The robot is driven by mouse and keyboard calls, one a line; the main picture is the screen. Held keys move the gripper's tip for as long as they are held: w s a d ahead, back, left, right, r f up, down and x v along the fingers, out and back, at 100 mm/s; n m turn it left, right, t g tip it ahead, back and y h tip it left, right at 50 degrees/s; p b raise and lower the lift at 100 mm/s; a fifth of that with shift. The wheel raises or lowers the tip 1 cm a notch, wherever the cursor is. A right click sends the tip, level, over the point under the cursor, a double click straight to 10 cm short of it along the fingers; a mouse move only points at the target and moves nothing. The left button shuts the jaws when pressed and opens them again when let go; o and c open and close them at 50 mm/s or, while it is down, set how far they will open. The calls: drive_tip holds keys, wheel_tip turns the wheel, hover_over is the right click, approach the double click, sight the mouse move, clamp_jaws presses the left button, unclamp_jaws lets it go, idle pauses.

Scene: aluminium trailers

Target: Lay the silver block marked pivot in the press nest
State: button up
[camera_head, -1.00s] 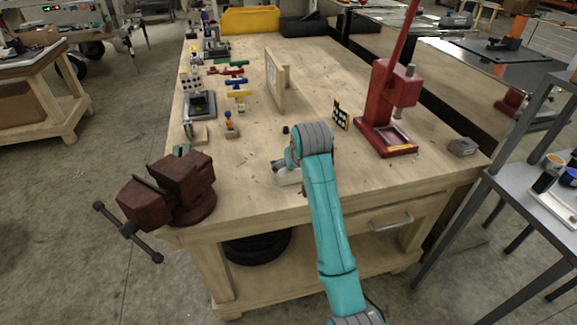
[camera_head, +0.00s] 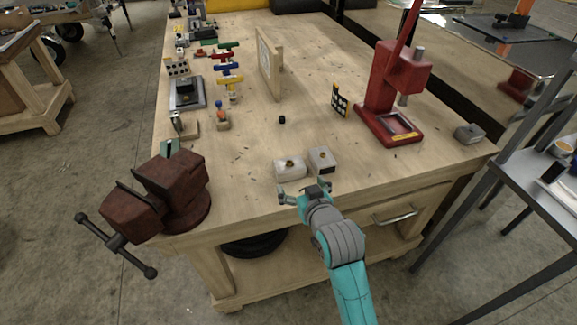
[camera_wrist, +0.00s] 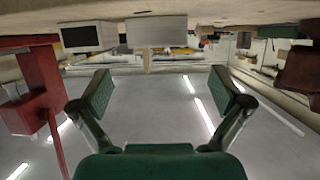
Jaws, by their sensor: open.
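Two silver-grey blocks stand side by side near the bench's front edge. The left block (camera_head: 289,169) has a brass-coloured spot on top; the right block (camera_head: 322,161) has a dark patch on its front face. The wrist view, upside down, shows the dark-patched block (camera_wrist: 88,37) and the plain-faced one (camera_wrist: 157,33). I cannot read any marking, so I cannot tell which is pivot. The press nest (camera_head: 402,125) is the framed recess in the red press's base, right of the blocks, and looks empty. My gripper (camera_head: 304,190) is open and empty, just in front of the blocks.
The red press (camera_head: 388,85) stands at the right, with another grey block (camera_head: 468,133) beyond it. A brown vise (camera_head: 165,190) occupies the front left corner. Bench between blocks and press is clear.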

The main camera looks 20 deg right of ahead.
sight(292, 170)
drive_tip(key=x, duration=1)
drive_tip(key=shift+d+r, duration=0.15)
drive_tip(key=shift+d, duration=0.05)
drive_tip(key=c, duration=1.3)
